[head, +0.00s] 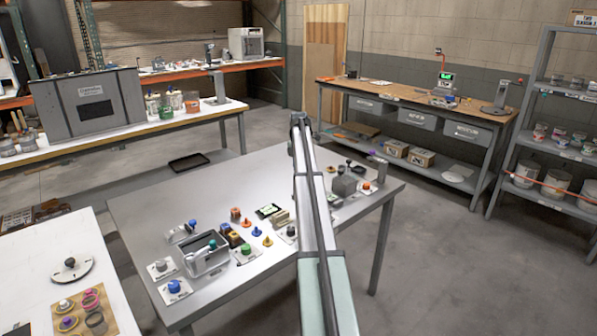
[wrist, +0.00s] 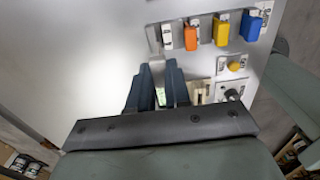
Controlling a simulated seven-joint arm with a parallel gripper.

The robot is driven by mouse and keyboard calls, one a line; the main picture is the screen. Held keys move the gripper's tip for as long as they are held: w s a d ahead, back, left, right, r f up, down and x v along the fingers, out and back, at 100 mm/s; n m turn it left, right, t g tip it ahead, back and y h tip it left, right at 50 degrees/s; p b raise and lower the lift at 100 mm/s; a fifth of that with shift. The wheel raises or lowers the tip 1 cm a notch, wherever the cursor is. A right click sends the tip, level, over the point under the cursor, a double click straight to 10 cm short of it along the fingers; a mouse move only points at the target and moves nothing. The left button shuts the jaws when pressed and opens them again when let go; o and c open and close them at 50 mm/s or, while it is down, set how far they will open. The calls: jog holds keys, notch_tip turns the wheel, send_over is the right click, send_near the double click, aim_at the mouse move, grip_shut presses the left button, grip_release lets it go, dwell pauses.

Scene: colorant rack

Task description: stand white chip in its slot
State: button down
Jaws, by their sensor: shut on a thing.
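In the wrist view my gripper (wrist: 160,75) points at the pale table, its two dark fingers close together. It is shut on a narrow pale piece (wrist: 157,68), which looks like the white chip; the fingers hide most of it. A pale rack (wrist: 151,38) lies beyond the fingertips. It bears an orange chip (wrist: 191,38), a yellow-orange chip (wrist: 221,34) and a blue chip (wrist: 252,28), each beside a small label. A white label (wrist: 166,30) marks the leftmost place, nearest the held piece. In the head view my arm hides the gripper and the rack cannot be made out.
A yellow knob (wrist: 233,66) on a white plate and a dark knob (wrist: 232,95) sit right of my fingers. In the head view the table (head: 150,220) holds a grey bin (head: 208,262), several coloured knobs and a grey block (head: 343,187). Its left back is clear.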

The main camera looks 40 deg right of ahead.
jog(key=shift+f, duration=0.2)
jog(key=shift+f, duration=2.6)
jog(key=shift+f, duration=1.3)
dwell(0.6)
jog(key=c, duration=1)
grip_release()
jog(key=shift+o, duration=0.4)
jog(key=shift+o, duration=1.3)
jog(key=shift+r, duration=0.15)
